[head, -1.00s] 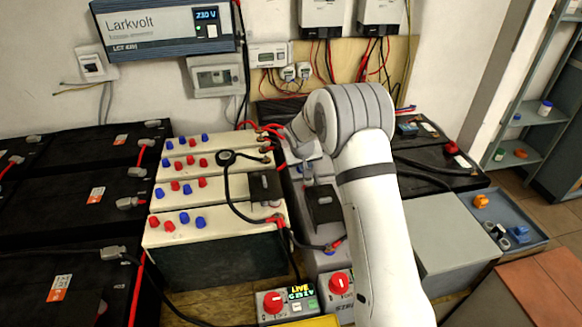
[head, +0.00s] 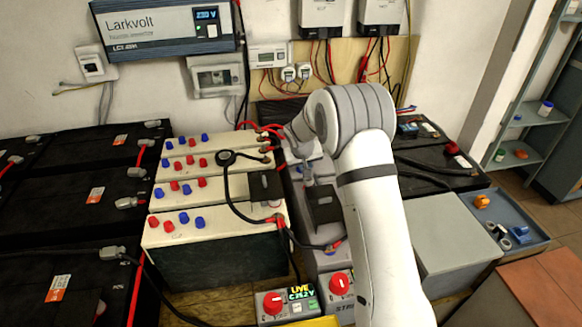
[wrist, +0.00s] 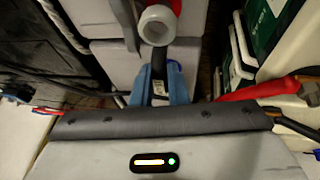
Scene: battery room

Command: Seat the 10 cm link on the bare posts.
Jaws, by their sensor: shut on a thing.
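In the wrist view my gripper (wrist: 160,84) shows two blue fingers shut on a narrow black link (wrist: 158,64) with a small pale label. A thick light-grey ring (wrist: 157,25), which looks like one end of the link, sits beyond the fingertips. A red part (wrist: 176,6) shows just behind the ring; I cannot tell whether they touch. Grey battery tops (wrist: 115,60) lie below. In the head view my arm hides most of the gripper, over the grey battery row (head: 312,228). I cannot make out the bare posts clearly, nor the link's far end.
Cream batteries (head: 215,225) with red and blue caps stand left of the grey row. A black cable (head: 232,195) loops over them to a red lug. Red-knob boxes (head: 275,303) stand in front. A blue tray (head: 540,238) with small parts lies right.

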